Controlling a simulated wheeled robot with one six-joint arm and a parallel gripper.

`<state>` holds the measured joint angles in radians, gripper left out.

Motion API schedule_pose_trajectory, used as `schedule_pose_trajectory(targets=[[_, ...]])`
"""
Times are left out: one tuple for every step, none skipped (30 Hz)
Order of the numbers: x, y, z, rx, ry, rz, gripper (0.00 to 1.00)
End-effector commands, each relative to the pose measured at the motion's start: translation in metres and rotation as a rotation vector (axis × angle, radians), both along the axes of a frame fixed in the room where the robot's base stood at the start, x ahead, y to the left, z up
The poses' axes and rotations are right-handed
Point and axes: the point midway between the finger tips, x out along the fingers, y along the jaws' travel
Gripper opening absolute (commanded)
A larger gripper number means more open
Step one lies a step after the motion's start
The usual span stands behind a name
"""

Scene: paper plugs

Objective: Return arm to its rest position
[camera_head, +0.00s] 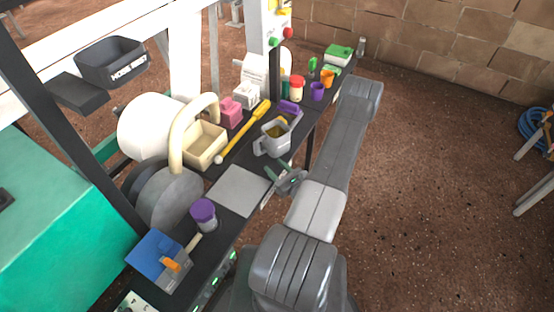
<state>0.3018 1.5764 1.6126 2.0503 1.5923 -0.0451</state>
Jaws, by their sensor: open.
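My arm is folded over the right edge of the dark bench (228,222), its long grey link reaching toward the back and the lighter wrist part near the middle. My gripper (272,184) sticks out to the left from under the arm. Its fingers are apart, with nothing seen between them. The arm hides part of the gripper's body.
A blue box (155,252) is at the front. Small coloured cups and containers crowd the back. Open brown floor (440,200) lies to the right.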

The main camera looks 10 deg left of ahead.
Motion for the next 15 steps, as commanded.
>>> schedule_pose_trajectory(targets=[[0.001, 0.001, 0.000, -0.001, -0.001, 0.001, 0.42], [0.002, 0.002, 0.000, -0.001, -0.001, 0.001, 0.42], [0.003, 0.003, 0.000, -0.001, -0.001, 0.001, 0.42], [0.005, 0.005, 0.000, -0.001, -0.001, 0.001, 0.42], [0.007, 0.007, 0.000, -0.001, -0.001, 0.002, 0.42], [0.010, 0.010, 0.000, 0.000, -0.001, 0.004, 0.42], [0.012, 0.013, 0.000, 0.000, -0.001, 0.003, 0.42], [0.015, 0.017, 0.000, -0.001, -0.002, 0.003, 0.42], [0.020, 0.022, 0.000, -0.001, -0.003, 0.005, 0.42], [0.024, 0.025, 0.000, -0.001, -0.003, 0.004, 0.42], [0.028, 0.029, 0.000, -0.001, -0.003, 0.005, 0.42], [0.034, 0.035, 0.000, -0.001, -0.003, 0.005, 0.42], [0.037, 0.039, 0.000, -0.002, -0.004, 0.005, 0.42], [0.042, 0.044, 0.000, -0.001, -0.004, 0.005, 0.42], [0.047, 0.049, 0.000, -0.001, -0.004, 0.004, 0.42]])
